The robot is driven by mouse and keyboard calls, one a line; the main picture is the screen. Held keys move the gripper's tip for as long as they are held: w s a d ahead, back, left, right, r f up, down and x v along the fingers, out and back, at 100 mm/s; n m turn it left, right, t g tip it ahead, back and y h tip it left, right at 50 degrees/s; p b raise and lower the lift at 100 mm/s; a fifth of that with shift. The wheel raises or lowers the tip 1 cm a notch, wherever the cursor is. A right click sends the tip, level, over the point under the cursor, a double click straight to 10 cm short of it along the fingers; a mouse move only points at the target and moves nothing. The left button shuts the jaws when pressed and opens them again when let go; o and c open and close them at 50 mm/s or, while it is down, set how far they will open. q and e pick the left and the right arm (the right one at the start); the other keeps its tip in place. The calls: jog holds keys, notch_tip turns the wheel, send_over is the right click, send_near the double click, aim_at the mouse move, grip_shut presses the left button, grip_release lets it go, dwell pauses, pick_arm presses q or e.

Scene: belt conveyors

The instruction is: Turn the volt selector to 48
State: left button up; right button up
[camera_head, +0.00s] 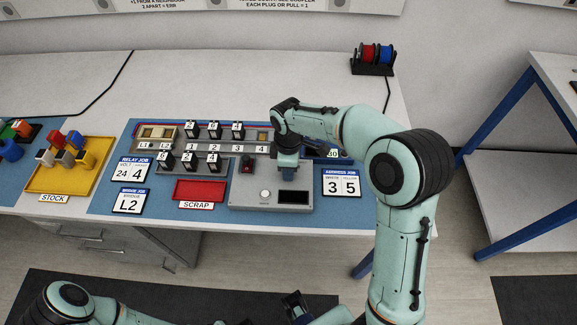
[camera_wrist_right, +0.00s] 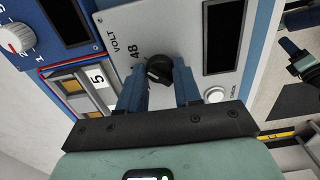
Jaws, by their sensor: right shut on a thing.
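The volt selector is a round black knob (camera_wrist_right: 158,71) on a light grey panel in the right wrist view. The printed word VOLT and the number 48 (camera_wrist_right: 135,50) are beside it. Which way its pointer faces is hard to tell. My right gripper (camera_wrist_right: 160,80) has its two blue fingers on either side of the knob, shut on it. In the head view the right gripper (camera_head: 287,170) is over the grey tester box (camera_head: 240,198) and hides the knob. My left gripper (camera_head: 296,303) is low at the bottom edge, its fingers unclear.
A dark display (camera_wrist_right: 223,38) and a white round button (camera_wrist_right: 215,95) are beside the knob. A red scrap tray (camera_head: 200,190) and relay rows lie left of the box. A yellow stock tray (camera_head: 90,180) is further left. Job cards (camera_head: 341,184) flank the box.

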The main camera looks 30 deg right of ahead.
jog(key=o, duration=1)
jog(key=shift+o, duration=0.2)
notch_tip(320, 180, up, 14)
jog(key=p, duration=0.2)
jog(key=shift+f, duration=0.25)
